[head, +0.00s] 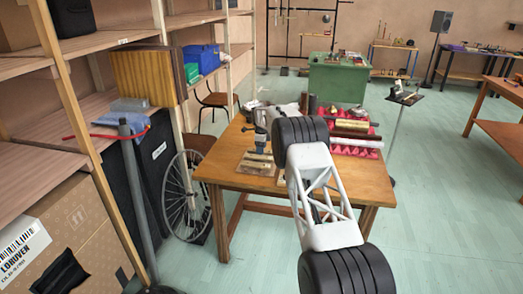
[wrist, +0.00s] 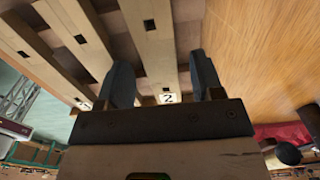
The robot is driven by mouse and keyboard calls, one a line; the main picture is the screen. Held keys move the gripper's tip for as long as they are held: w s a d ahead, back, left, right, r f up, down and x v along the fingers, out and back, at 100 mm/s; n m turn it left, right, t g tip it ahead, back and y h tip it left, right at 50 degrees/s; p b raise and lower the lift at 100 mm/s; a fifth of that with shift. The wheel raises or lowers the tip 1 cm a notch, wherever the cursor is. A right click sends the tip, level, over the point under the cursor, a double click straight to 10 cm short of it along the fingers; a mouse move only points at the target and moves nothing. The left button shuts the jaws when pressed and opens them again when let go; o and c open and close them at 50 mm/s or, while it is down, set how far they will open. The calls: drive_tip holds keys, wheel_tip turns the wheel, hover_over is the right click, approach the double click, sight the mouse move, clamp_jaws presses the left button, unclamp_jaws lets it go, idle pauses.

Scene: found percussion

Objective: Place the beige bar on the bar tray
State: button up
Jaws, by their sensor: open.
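The bar tray (head: 242,168) lies on the left part of the wooden table, with pale bars across it. In the wrist view, several beige bars with dark square marks lie side by side on the tray. One beige bar (wrist: 148,40) runs up the picture between the fingers of my gripper (wrist: 162,72). The fingers stand apart, one to each side of this bar, with a gap at the right finger. A small label with a 2 (wrist: 168,98) shows between them. In the head view my gripper (head: 260,146) is small, pointing down over the tray.
A red cloth (head: 362,152) with several dark and brass-coloured bars lies on the table's right side. My arm hides part of the table's middle. Bare tabletop (wrist: 260,50) lies right of the tray. Shelves and a wheel (head: 187,195) stand left of the table.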

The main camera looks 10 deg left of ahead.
wheel_tip(320, 180, up, 11)
drive_tip(key=shift+r, duration=0.15)
idle(0.4)
idle(0.7)
